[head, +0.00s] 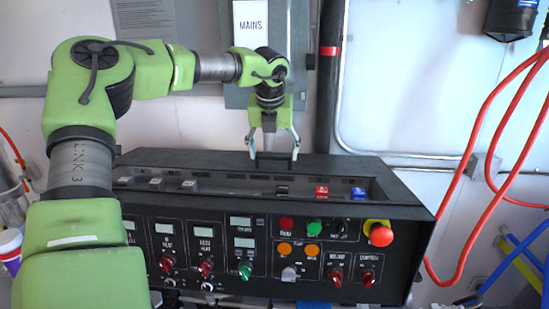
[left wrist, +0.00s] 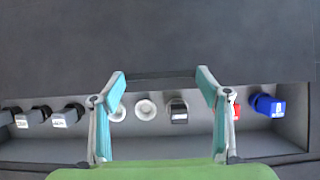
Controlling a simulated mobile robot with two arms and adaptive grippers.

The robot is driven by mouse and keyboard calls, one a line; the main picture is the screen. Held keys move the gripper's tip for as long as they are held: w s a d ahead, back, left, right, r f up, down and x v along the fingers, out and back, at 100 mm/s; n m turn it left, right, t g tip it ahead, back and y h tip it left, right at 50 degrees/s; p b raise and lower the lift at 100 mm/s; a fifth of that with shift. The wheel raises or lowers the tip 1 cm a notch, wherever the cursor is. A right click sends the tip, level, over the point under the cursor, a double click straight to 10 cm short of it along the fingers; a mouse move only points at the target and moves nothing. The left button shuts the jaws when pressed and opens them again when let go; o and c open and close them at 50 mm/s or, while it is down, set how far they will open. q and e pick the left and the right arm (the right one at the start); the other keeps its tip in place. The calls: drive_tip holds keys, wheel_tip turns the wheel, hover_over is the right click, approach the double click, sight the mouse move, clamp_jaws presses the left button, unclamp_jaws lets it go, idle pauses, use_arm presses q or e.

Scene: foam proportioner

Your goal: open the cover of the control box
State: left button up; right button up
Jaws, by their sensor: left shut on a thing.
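The black control box (head: 400,262) stands against the wall, its front full of knobs, buttons and small displays. Its flat black cover (head: 345,168) lies along the top at the back, and it fills the upper part of the left wrist view (left wrist: 160,35). My left gripper (head: 273,156) points down at the cover. In the left wrist view, its widely spaced fingers (left wrist: 160,76) hold a dark bar at the cover's edge. An open recess (head: 225,186) with switches shows in front of the cover. My right gripper is not in view.
The recess holds black switches, a red one (head: 322,191) and a blue one (head: 358,193). A red emergency knob (head: 381,235) sticks out at the box's right. A grey MAINS panel (head: 250,25) and black pipe (head: 326,80) stand behind. Red hoses (head: 470,165) hang at right.

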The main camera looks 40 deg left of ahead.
use_arm(q)
drive_tip(key=shift+w+a+f, duration=0.1)
drive_tip(key=shift+w+a, duration=0.3)
drive_tip(key=shift+w, duration=0.2)
drive_tip(key=o, duration=1.6)
drive_tip(key=shift+s, duration=0.1)
drive_tip(key=v, duration=1.2)
drive_tip(key=shift+a, duration=0.1)
